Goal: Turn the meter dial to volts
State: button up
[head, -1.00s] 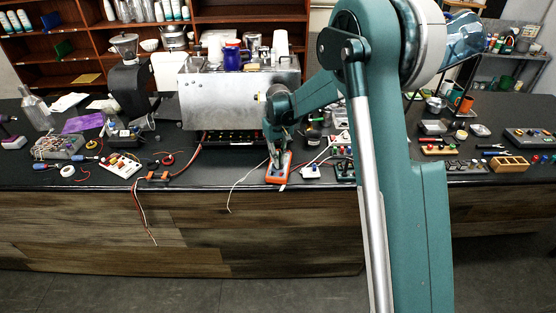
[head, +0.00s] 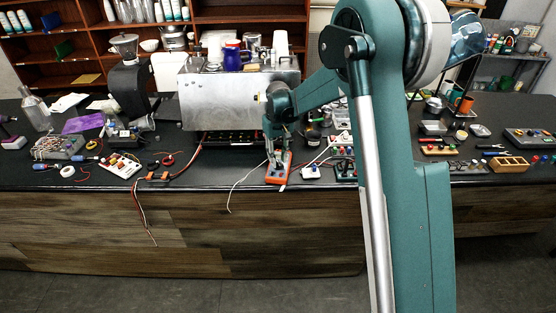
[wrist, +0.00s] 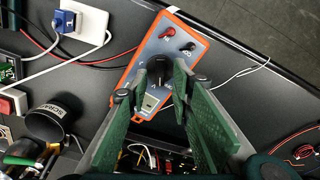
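The meter (head: 279,176) is an orange-edged box with a grey face. It lies near the front edge of the black counter, and in the wrist view its face (wrist: 178,62) shows two jacks, one black and one red. Its black dial (wrist: 158,70) sits mid-face, with a small pale display below it. My gripper (head: 277,158) points down over the meter. In the wrist view the green fingers of my gripper (wrist: 152,84) are apart, with the dial near and between their tips. The right fingertip is close to the dial; I cannot tell whether it touches. The dial's marked setting is too small to read.
A metal brewer (head: 235,98) stands just behind the meter. A white socket block with a blue plug (wrist: 68,22) and red, black and white wires lie beside the meter. A dark cup (wrist: 48,122) stands nearby. The counter's front edge is close.

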aim_at(278, 162)
notch_tip(278, 162, up, 11)
dwell(0.5)
jog(key=shift+a, duration=0.1)
grip_shut()
jog(key=s+a+f+n+h+p, duration=0.1)
jog(key=a+n+p, duration=0.1)
jog(key=a+n, duration=0.3)
jog(key=s+a+f+n+t+h+p, duration=0.1)
jog(key=a+n, duration=0.4)
jog(key=n, duration=0.8)
jog(key=shift+s+f+h+p, duration=0.15)
jog(key=shift+s+h+p, duration=0.15)
jog(key=shift+s+p, duration=0.3)
jog(key=shift+a, duration=0.1)
